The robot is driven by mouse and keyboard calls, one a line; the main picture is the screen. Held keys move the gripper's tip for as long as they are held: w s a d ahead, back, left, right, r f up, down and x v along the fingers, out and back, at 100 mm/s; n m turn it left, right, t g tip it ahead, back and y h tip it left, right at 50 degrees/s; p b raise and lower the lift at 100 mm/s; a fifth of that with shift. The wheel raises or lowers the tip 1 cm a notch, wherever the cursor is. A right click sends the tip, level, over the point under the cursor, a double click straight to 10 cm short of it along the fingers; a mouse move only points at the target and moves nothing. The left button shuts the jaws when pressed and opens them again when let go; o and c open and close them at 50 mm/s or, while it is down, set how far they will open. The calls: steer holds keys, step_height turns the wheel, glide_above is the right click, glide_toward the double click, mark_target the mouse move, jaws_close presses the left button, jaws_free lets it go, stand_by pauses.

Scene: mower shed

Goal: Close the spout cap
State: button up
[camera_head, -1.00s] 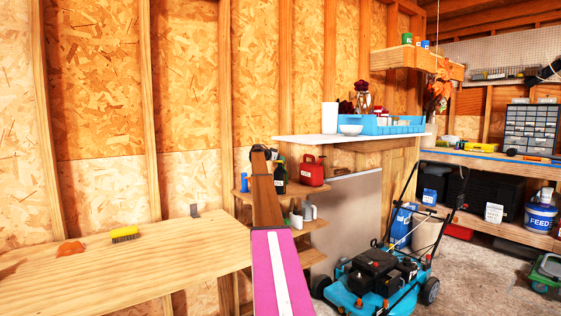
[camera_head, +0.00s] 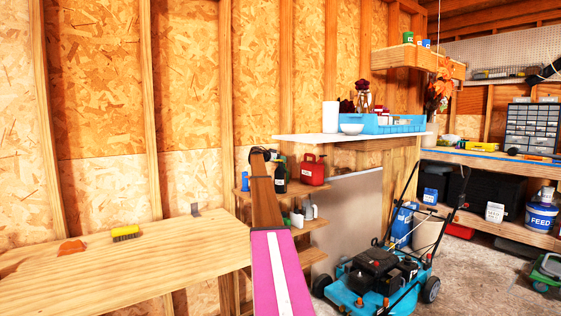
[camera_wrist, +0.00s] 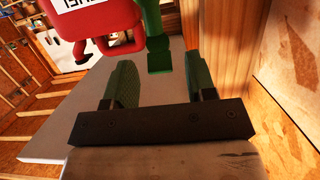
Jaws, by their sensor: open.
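The red can (camera_head: 312,170) stands on the shelf unit, beside a dark green bottle (camera_head: 279,178). In the wrist view, the red can (camera_wrist: 112,22) is at the upper left with its label upside down. It has a red loop and a small dark tip (camera_wrist: 82,53) that may be the spout end; I cannot tell whether a cap is on it. The green bottle's neck (camera_wrist: 155,35) is just beyond the fingertips. My gripper (camera_wrist: 158,66) is open, with nothing between its green fingers. In the head view, my arm partly hides the shelf and gripper.
A wooden bench (camera_head: 120,265) with a yellow brush (camera_head: 125,234) is at left. Several containers stand on the lower shelf. A white top (camera_head: 300,138) with a blue tray (camera_head: 385,125) is above. A blue mower (camera_head: 372,280) stands on the floor at right.

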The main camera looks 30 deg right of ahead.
steer(key=w+v, duration=0.1)
steer(key=v, duration=0.9)
steer(key=shift+s+a, duration=0.25)
steer(key=shift+s, duration=0.2)
